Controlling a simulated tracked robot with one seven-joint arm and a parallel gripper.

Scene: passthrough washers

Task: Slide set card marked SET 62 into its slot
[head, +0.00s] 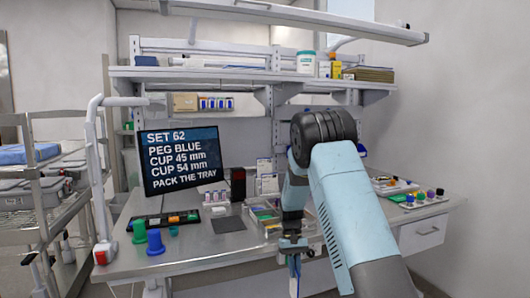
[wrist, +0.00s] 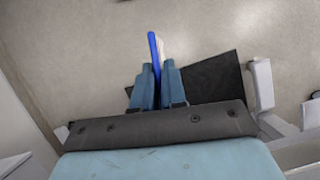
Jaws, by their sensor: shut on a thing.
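My gripper (head: 293,256) hangs at the front edge of the bench, pointing down. It is shut on a thin card with blue and white on it, seen edge-on in the wrist view (wrist: 155,55) between the two blue fingers. In the head view the card (head: 294,272) shows below the fingers. Its marking cannot be read. A monitor (head: 180,160) shows SET 62, PEG BLUE, CUP 45 mm, CUP 54 mm and PACK THE TRAY. A compartmented tray (head: 262,217) stands on the bench behind my gripper. I cannot make out the card's slot.
A blue cup (head: 155,243) and a green cup (head: 139,231) stand at the bench's left front. Near them are a black strip tray (head: 163,219) and a dark mat (head: 229,225). Coloured pegs stand at right (head: 428,196). A cart (head: 40,185) is at far left.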

